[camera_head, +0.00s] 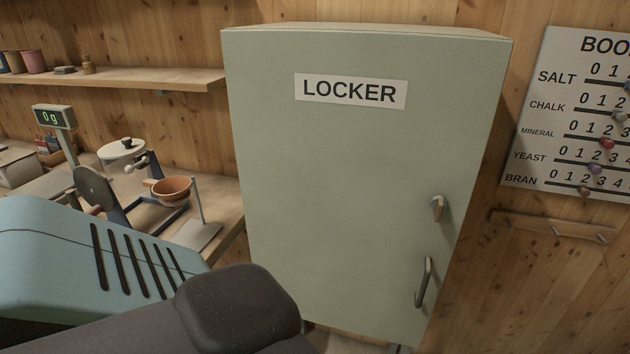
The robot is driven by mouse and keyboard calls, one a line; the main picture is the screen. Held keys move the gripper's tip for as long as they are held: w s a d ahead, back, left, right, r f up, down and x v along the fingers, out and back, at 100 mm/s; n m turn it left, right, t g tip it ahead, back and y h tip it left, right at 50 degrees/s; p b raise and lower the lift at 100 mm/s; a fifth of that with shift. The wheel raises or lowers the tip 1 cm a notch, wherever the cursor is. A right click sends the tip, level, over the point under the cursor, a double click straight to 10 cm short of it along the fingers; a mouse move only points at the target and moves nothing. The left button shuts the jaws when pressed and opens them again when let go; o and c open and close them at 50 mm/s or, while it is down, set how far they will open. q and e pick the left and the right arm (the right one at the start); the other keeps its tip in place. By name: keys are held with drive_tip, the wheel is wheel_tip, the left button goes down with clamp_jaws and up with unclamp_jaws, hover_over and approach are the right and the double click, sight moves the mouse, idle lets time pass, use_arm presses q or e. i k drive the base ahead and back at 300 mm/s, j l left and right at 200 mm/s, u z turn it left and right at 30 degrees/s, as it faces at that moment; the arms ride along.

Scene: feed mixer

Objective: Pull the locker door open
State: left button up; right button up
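The pale green locker (340,180) stands in the middle of the head view, with a white sign (350,91) reading LOCKER on its door. The door looks shut. A metal bar handle (424,283) sits low on the door's right side. Above it is a small brass-coloured fitting with a metal loop (438,208), which looks like a padlock or latch; I cannot tell whether it is fastened. Neither of my grippers shows in the view.
A workbench (225,208) at left holds a scale display (54,117), a brown bowl (172,189) and other equipment. A shelf (150,79) with pots hangs above. A sliding-marker board (575,115) and a peg rail (555,228) are on the wooden wall at right.

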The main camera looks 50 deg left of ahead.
sight(345, 140)
drive_tip(key=u, duration=1.4)
